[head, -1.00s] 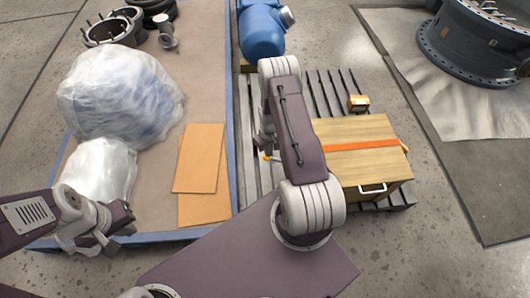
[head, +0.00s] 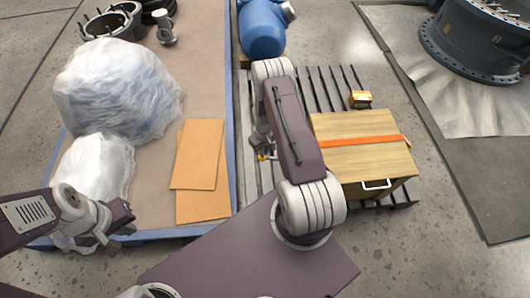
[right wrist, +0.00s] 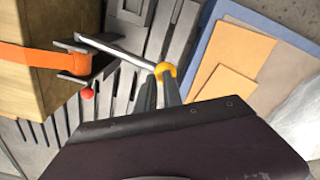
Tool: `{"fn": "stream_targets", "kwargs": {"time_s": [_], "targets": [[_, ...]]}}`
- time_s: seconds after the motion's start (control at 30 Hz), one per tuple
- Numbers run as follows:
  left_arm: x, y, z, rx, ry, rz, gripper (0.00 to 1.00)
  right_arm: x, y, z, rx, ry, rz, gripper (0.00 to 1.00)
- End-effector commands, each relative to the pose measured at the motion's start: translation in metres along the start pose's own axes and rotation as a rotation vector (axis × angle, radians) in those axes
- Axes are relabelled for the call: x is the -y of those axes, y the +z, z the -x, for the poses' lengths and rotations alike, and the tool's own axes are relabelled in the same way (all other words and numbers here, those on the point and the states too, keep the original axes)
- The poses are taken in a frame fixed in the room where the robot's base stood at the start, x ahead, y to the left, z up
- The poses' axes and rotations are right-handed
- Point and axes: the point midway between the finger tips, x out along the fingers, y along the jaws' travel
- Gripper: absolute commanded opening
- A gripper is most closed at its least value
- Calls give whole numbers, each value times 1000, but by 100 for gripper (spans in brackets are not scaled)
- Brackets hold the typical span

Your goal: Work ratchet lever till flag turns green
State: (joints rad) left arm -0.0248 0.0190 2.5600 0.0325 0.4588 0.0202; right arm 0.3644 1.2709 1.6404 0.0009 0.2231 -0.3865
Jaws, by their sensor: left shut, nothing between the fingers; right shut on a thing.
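The ratchet (right wrist: 80,62) sits on the orange strap (head: 362,141) at the side of a wooden crate (head: 350,165). Its grey lever (right wrist: 118,50) sticks out from it and ends in a yellow knob (right wrist: 165,70). A small round red flag (right wrist: 88,93) shows beside the ratchet. My right gripper (right wrist: 161,84) is shut on the lever at its yellow knob. In the head view my right arm partly hides this gripper, and a bit of yellow (head: 264,157) shows by it. My left gripper (head: 112,243) is shut and empty at the lower left, near a plastic-wrapped bundle.
The crate stands on a slatted grey pallet (head: 332,82) with a small orange box (head: 360,99). A blue rounded tank (head: 262,30) is behind. To the left, a blue-edged platform holds cardboard sheets (head: 203,200) and wrapped bundles (head: 118,90). A large dark flanged valve (head: 480,40) is at upper right.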

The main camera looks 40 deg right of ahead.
Motion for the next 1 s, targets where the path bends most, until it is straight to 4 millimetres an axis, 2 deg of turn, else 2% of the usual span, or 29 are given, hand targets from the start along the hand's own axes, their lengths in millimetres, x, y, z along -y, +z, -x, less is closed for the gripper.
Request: {"fn": "stream_targets", "kwargs": {"time_s": [0.03,0.37,0.57,1.0], "targets": [[0,1,-9,0,0,0,0,3,6,-12,15,-6,0,0],[1,3,-33,0,0,0,0,12,2,-41,20,-7,0,0],[0,2,-16,0,0,0,0,9,4,-23,19,-7,-3,0],[-1,-4,37,0,0,0,0,-13,12,41,8,-3,-3,0]]}}
